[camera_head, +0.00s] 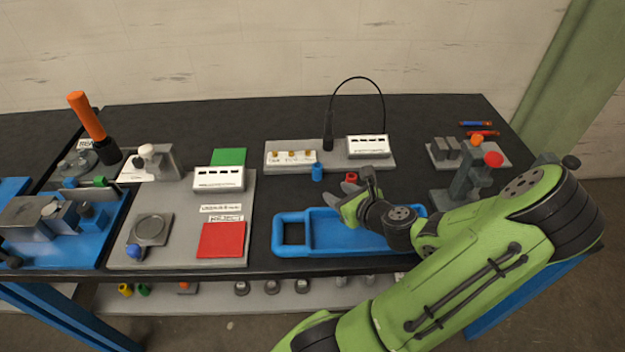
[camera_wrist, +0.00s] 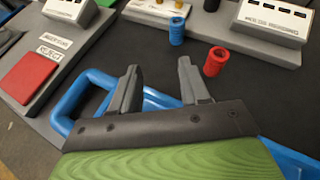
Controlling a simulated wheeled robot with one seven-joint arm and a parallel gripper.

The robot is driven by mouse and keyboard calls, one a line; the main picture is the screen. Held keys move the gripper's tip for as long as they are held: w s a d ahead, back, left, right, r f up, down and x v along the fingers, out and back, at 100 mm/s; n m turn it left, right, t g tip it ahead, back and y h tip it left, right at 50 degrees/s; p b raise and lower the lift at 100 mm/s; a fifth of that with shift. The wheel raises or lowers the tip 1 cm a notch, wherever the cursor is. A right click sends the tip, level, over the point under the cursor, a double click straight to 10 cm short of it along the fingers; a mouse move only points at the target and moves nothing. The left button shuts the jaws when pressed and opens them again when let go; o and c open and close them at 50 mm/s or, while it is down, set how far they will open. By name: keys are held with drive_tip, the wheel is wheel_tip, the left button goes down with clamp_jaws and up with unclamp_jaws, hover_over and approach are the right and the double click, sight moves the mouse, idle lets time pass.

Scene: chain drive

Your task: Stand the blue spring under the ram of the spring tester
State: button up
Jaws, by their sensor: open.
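The blue spring (camera_head: 317,172) is a small blue cylinder standing upright on the dark bench top, in front of the long grey plate. It also shows at the top of the wrist view (camera_wrist: 177,31). My gripper (camera_head: 352,200) is open and empty above the blue tray; the wrist view shows both fingers (camera_wrist: 160,78) apart, with the blue spring beyond them. A grey upright device with a red ball knob (camera_head: 493,159) stands at the right, partly behind my arm. I cannot tell for sure that it is the spring tester, and no ram shows clearly.
A red cylinder (camera_wrist: 215,61) stands close right of the blue spring. The blue tray (camera_head: 291,251) lies under my gripper. The long grey plate (camera_head: 283,164) holds a white readout box (camera_head: 368,146) and a looped cable. Boards with a red pad (camera_head: 222,240) fill the left.

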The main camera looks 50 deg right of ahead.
sight(320, 172)
drive_tip(key=shift+s+d+m+h, duration=0.5)
drive_tip(key=shift+s+d+m, duration=0.15)
drive_tip(key=shift+m, duration=0.25)
drive_tip(key=shift+w+d+f, duration=0.1)
drive_tip(key=shift+w+d, duration=0.1)
drive_tip(key=shift+d, duration=0.05)
drive_tip(key=b+x, duration=0.3)
drive_tip(key=x, duration=1.2)
drive_tip(key=shift+d+f, duration=0.1)
drive_tip(key=shift+f, duration=0.05)
drive_tip(key=shift+s, duration=0.1)
clamp_jaws()
wheel_tip(320, 172, up, 10)
drive_tip(key=p, duration=0.4)
